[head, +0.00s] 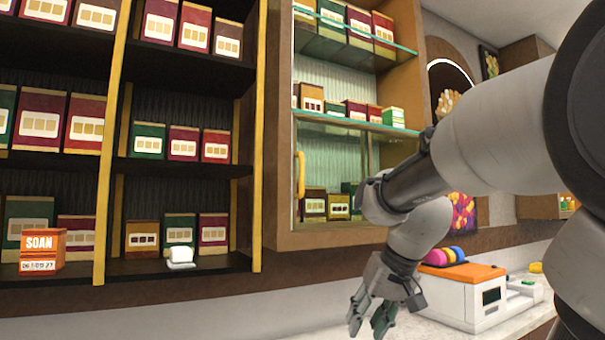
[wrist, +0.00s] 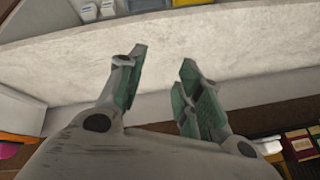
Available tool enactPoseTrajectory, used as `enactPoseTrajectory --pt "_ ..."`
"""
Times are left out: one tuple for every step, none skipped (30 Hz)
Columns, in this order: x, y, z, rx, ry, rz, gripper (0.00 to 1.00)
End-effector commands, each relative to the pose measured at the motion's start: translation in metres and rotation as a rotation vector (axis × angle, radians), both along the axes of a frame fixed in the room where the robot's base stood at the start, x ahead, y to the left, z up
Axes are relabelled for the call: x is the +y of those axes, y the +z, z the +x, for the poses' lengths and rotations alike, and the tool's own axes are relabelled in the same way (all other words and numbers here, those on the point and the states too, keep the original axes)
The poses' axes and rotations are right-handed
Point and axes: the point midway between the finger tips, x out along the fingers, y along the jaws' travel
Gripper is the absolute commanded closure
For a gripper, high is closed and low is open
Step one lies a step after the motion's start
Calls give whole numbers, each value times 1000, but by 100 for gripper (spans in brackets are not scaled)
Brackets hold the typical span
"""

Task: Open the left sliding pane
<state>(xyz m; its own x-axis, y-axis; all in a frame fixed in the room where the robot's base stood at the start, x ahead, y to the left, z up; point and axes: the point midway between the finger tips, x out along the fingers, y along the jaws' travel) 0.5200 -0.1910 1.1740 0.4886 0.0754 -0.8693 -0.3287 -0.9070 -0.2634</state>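The wall cabinet with glass panes stands in the middle of the head view. Its left sliding pane (head: 335,165) covers the lower part, with boxes showing behind the glass. A yellow vertical handle (head: 300,174) is at the pane's left edge. I cannot tell whether the pane stands slightly open. My gripper (head: 368,325) hangs low, to the right of and below the handle, apart from the cabinet. In the wrist view my gripper (wrist: 163,82) has its two fingers spread, with nothing between them. My arm hides the cabinet's lower right part.
Open shelves with several sweet boxes (head: 182,142) fill the left side. An orange SOAN box (head: 42,250) sits on the lowest shelf. A white machine with an orange top (head: 468,292) stands on the pale counter at right. The space before the cabinet's left half is clear.

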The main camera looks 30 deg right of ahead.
Motion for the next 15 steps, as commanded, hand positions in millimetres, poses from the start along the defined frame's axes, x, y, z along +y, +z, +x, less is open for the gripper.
enactPoseTrajectory --pt "-8 24 25 -83 -24 42 65" --pt "-10 39 40 -145 -24 62 65" --pt "-14 62 61 -232 -18 82 65" --pt "-18 82 77 -304 -8 90 65" --pt "-22 103 93 -382 5 91 65" --pt "-27 135 114 -493 28 81 65" --pt "-29 160 129 -578 51 66 65" --pt "-30 187 141 -664 79 42 65" --pt "-28 221 156 -774 118 5 65" --pt "-24 246 164 -852 153 -30 65" --pt "-18 268 170 -921 184 -64 65" --pt "-12 292 174 -997 218 -113 65" --pt "-9 305 176 -1038 239 -148 65" --pt "-7 312 177 -1067 255 -179 65" --pt "-5 316 178 -1089 274 -216 65"
